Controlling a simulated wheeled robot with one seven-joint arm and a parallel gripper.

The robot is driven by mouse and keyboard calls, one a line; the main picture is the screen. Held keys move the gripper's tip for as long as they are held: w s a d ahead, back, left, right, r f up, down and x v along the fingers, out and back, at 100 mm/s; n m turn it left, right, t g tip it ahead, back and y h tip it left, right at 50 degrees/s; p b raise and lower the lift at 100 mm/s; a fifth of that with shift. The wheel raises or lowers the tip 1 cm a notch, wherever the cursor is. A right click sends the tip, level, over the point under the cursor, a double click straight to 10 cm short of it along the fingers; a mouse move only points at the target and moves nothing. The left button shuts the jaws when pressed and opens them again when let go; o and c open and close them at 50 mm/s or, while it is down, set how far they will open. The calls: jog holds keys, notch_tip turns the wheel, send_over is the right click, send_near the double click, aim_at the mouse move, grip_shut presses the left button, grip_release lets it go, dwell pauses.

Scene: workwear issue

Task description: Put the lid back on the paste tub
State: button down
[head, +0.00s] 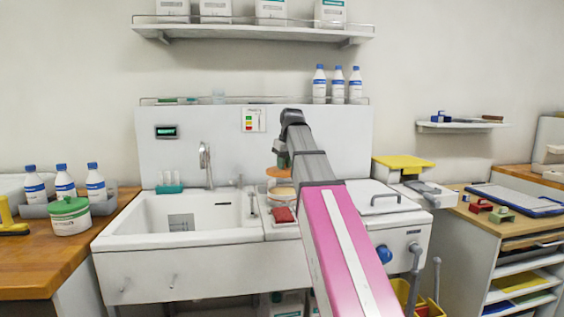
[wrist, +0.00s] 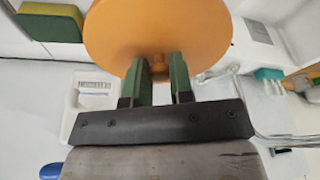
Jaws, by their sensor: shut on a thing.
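An orange round lid (wrist: 155,30) with a small knob is held in my gripper (wrist: 160,68). The two green fingers are shut on the knob. In the head view the lid (head: 279,172) hangs level under my gripper (head: 282,162), over the sink unit's middle ledge. Just below it is a round tan-topped thing (head: 281,191), probably the open paste tub, with a visible gap between them. My arm hides part of it. In the wrist view the lid covers whatever lies beneath it.
A red block (head: 284,214) lies in front of the tan-topped thing. The sink basin (head: 165,212) with its tap (head: 206,165) is to the left. A white tub with a green lid (head: 70,215) and several bottles stand on the left counter. Bottles (head: 338,85) line the ledge behind.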

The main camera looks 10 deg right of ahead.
jog(key=shift+f, duration=3.2)
jog(key=shift+f, duration=0.15)
jog(key=shift+c, duration=2.2)
grip_release()
jog(key=shift+r, duration=0.2)
jog(key=shift+r, duration=3.35)
